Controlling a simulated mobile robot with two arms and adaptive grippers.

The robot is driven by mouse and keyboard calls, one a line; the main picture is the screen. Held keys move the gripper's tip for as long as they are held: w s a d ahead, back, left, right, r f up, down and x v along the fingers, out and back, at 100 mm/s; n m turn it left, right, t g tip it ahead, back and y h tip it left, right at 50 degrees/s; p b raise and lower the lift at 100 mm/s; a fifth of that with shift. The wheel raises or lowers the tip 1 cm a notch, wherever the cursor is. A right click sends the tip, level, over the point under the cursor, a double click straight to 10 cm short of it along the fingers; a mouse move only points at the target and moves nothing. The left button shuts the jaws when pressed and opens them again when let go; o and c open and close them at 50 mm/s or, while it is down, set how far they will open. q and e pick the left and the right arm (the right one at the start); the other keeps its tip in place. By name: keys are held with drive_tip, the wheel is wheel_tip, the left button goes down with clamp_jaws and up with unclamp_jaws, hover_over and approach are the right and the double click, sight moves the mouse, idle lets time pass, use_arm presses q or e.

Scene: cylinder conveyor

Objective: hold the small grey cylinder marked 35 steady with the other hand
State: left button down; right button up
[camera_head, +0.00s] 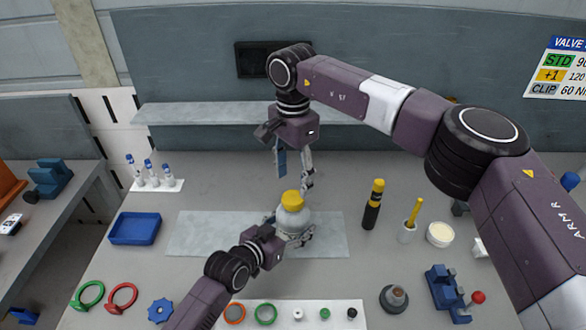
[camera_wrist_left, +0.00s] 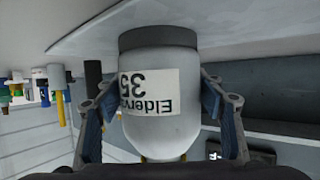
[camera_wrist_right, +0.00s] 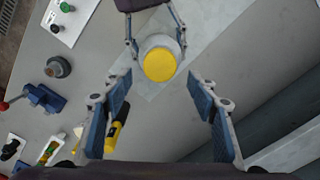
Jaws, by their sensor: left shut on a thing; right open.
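The small grey cylinder (camera_head: 294,219) stands upright over the grey mat, with a yellow cap on top. In the left wrist view the cylinder (camera_wrist_left: 160,122) appears upside down, with a white label reading 35. My left gripper (camera_head: 290,237) is shut on its body, one finger on each side. My right gripper (camera_head: 295,178) is open and empty, pointing down just above the yellow cap. In the right wrist view the cylinder (camera_wrist_right: 159,63) lies ahead of the open right fingers (camera_wrist_right: 160,95), not between them. Whether its base touches the mat is hidden.
The grey mat (camera_head: 195,235) is otherwise bare. A black-and-yellow tool (camera_head: 373,205), a cup holding a yellow stick (camera_head: 407,232) and a white jar (camera_head: 440,234) stand to the right. A blue tray (camera_head: 135,228) sits left. A white strip with small parts (camera_head: 280,316) lies in front.

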sight(293, 197)
drive_tip(key=m, duration=0.7)
drive_tip(key=shift+r, duration=0.3)
drive_tip(key=m, duration=0.5)
drive_tip(key=shift+r+m, duration=0.2)
drive_tip(key=shift+m, duration=0.2)
drive_tip(key=m, duration=0.7)
drive_tip(key=shift+r, duration=0.35)
drive_tip(key=m, duration=0.5)
drive_tip(key=shift+r+m, duration=0.2)
drive_tip(key=shift+m, duration=0.2)
drive_tip(key=shift+f, duration=4)
